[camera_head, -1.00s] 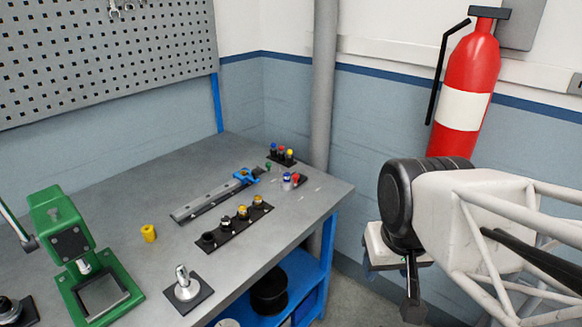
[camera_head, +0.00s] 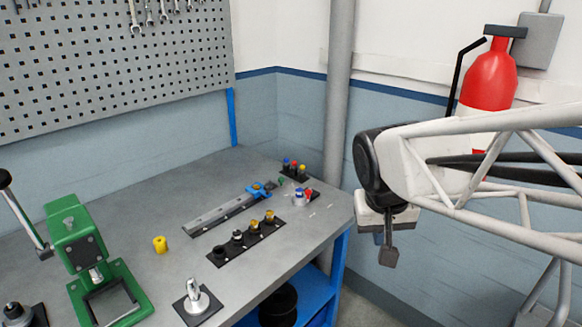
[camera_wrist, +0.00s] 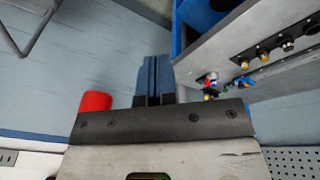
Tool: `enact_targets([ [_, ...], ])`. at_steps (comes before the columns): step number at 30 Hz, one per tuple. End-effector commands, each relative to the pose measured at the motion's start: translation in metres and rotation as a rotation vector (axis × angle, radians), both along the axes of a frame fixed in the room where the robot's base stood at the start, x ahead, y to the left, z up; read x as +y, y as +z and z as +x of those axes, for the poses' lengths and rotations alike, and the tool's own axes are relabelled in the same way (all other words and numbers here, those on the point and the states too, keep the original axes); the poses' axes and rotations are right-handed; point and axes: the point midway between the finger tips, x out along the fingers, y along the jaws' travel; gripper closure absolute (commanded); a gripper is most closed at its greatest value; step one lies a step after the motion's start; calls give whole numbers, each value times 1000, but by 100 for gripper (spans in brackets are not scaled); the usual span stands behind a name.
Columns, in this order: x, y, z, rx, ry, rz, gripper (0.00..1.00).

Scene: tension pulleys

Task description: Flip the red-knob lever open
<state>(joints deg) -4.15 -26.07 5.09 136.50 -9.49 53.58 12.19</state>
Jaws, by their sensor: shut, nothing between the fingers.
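Near the bench's right end, a small red-topped part (camera_head: 309,194) stands beside a blue-and-silver one (camera_head: 299,197). It may be the red-knob lever, but it is too small to make out its lever or position. A red knob (camera_head: 294,167) also shows in a row between a blue and a yellow one. In the wrist view, a small red-and-blue cluster (camera_wrist: 208,80) lies at the bench end. My gripper (camera_head: 388,256) hangs off the bench, right of its edge, shut and empty. Its fingers (camera_wrist: 155,78) lie together in the wrist view.
A grey rail with a blue clamp (camera_head: 261,189) and a black strip of round parts (camera_head: 246,238) lie on the bench (camera_head: 330,212). A green press (camera_head: 85,250) stands at left. A grey pipe (camera_head: 338,100) rises behind. A red extinguisher (camera_head: 487,82) hangs at right.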

Motion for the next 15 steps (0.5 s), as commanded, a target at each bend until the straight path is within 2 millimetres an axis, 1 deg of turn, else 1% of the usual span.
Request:
enact_targets([
  [1, 2, 0, 10, 3, -2, -8, 100],
  [3, 5, 2, 22, 3, -7, -21, 100],
  [15, 24, 5, 96, -3, -32, -90, 100],
])
